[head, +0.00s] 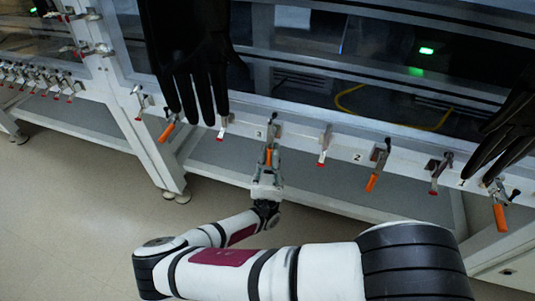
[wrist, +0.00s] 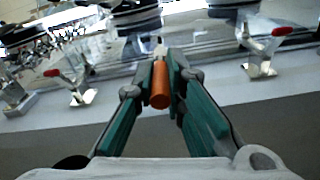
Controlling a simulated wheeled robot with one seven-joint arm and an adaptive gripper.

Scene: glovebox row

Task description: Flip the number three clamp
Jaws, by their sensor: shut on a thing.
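The number three clamp (head: 269,155) has an orange handle and is mounted on the white rail beside the label "3" in the head view. Its handle hangs down. My gripper (head: 268,170) reaches up to it from below, with its fingers around the handle. In the wrist view, the orange handle (wrist: 160,88) lies between the two green-sided fingers of my gripper (wrist: 161,72), its rounded end towards the camera. The fingers are shut on it. The clamp's metal body is mostly hidden behind the fingers.
The number two clamp (head: 372,180) and number one clamp (head: 500,215) also have hanging orange handles. Red-tipped clamps (head: 322,150) sit between them. Black gloves (head: 203,85) hang over the rail at left and right. A grey shelf (head: 225,163) runs below; the floor in front is clear.

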